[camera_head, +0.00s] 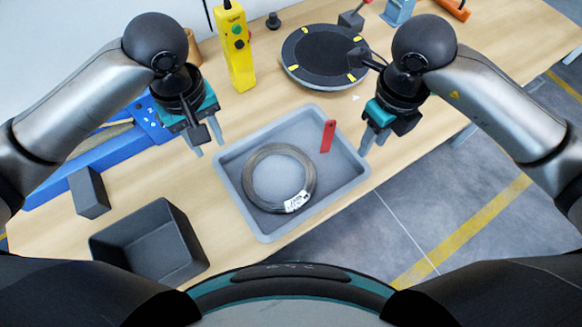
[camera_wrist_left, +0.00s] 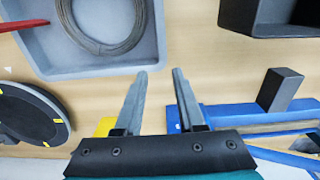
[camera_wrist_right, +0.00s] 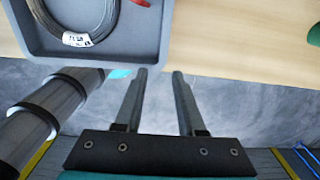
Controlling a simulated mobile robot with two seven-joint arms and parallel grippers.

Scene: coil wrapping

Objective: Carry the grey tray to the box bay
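The grey tray (camera_head: 226,166) lies on the wooden table in front of me, in the middle of the head view. A dark wire coil (camera_head: 254,161) with a white label and a red strip (camera_head: 327,136) lie in it. My left gripper (camera_head: 208,149) is open and empty above the table, just off the tray's left end. My right gripper (camera_head: 374,146) is open and empty just off the tray's right end. In both wrist views the fingers stand apart with nothing between them, and part of the tray shows beyond them. I cannot make out which place is the box bay.
A dark open box (camera_head: 150,240) and a grey block (camera_head: 89,193) stand left of the tray. A blue fixture (camera_head: 110,160) is behind them. A round black turntable (camera_head: 322,55) and a yellow control pendant (camera_head: 235,45) stand at the back. The floor lies beyond the table's right edge.

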